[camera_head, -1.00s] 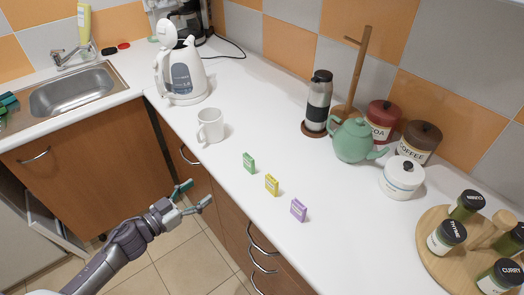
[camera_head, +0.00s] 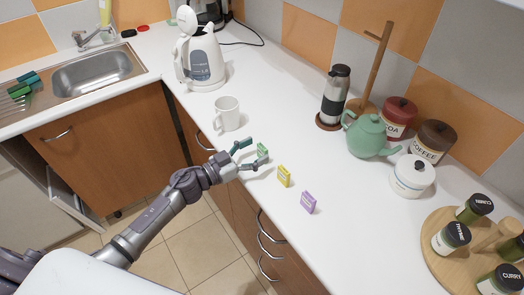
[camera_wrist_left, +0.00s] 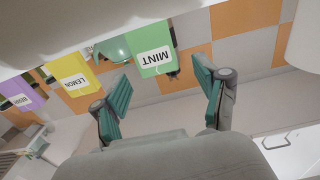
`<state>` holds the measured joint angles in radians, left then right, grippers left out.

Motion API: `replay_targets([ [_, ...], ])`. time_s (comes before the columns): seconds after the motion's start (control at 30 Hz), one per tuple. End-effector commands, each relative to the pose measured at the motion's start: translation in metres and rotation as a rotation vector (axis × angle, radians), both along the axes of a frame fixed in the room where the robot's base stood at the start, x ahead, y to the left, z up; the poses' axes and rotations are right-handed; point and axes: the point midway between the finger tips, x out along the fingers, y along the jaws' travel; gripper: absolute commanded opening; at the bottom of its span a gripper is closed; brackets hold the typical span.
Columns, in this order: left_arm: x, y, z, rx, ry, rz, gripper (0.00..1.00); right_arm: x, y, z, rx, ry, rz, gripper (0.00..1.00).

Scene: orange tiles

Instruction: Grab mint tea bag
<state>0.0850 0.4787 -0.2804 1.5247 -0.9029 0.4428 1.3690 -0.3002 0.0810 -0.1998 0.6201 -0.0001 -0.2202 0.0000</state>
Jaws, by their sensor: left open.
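The mint tea bag is a small green box (camera_head: 263,150) standing on the white counter near its front edge. In the left wrist view, its white MINT label shows upside down on the green face (camera_wrist_left: 152,48). My left gripper (camera_head: 252,154) is open right in front of it, one finger on each side of its near face. In the left wrist view, the teal-padded fingers (camera_wrist_left: 160,74) are apart and the green box stands ahead between their tips. Nothing is held. My right gripper is not in view.
A yellow lemon box (camera_head: 284,177) and a purple box (camera_head: 309,202) stand to the right of the green one. A white mug (camera_head: 227,114) stands close behind to the left. A green teapot (camera_head: 366,137) stands further back, with clear counter between.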

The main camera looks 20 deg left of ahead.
Motion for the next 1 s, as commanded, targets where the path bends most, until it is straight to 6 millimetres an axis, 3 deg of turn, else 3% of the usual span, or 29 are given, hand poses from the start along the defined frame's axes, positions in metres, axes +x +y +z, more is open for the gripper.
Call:
replay_targets([
  [0.17, 0.019, -0.015, 0.001, -0.002, -0.001, 0.0, 0.73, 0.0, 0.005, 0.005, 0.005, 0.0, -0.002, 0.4],
  [0.43, 0.022, -0.018, -0.001, 0.0, 0.0, -0.001, 0.73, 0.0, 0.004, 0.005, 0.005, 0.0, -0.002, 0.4],
  [0.47, 0.022, -0.018, -0.001, 0.0, 0.0, -0.001, 0.71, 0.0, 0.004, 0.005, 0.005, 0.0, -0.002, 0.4],
  [0.7, 0.021, -0.017, -0.001, 0.0, 0.0, -0.001, 0.31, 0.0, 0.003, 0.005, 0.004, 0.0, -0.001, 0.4],
  [1.0, 0.021, -0.017, -0.001, 0.0, 0.0, -0.001, 0.31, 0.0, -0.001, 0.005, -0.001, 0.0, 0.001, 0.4],
])
